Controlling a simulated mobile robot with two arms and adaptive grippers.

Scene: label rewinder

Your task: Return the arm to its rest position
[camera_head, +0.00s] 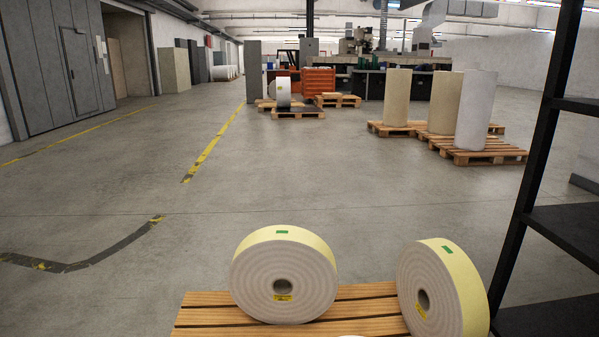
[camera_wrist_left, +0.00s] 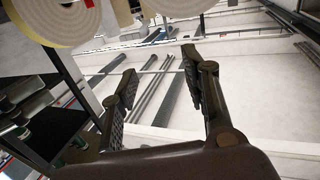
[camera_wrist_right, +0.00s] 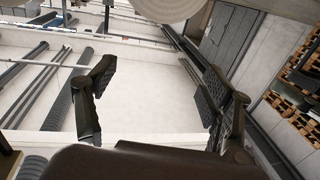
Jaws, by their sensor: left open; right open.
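Neither arm nor gripper shows in the head view. In the left wrist view my left gripper (camera_wrist_left: 157,88) has its two dark fingers spread apart with nothing between them. In the right wrist view my right gripper (camera_wrist_right: 148,88) also has its fingers wide apart and is empty. Past the fingers, both wrist views show white wall or ceiling surfaces and pipes. Parts of pale rolls (camera_wrist_left: 55,20) show at the top left of the left wrist view, and part of one pale roll (camera_wrist_right: 168,8) shows at the top of the right wrist view, apart from the fingers.
In the head view two yellow-edged label rolls (camera_head: 262,285) (camera_head: 441,290) stand on a wooden pallet (camera_head: 200,322) in front. A black shelf rack (camera_head: 565,228) stands close at right. Pallets with tall rolls (camera_head: 476,112) stand farther back. The grey floor at left and middle is clear.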

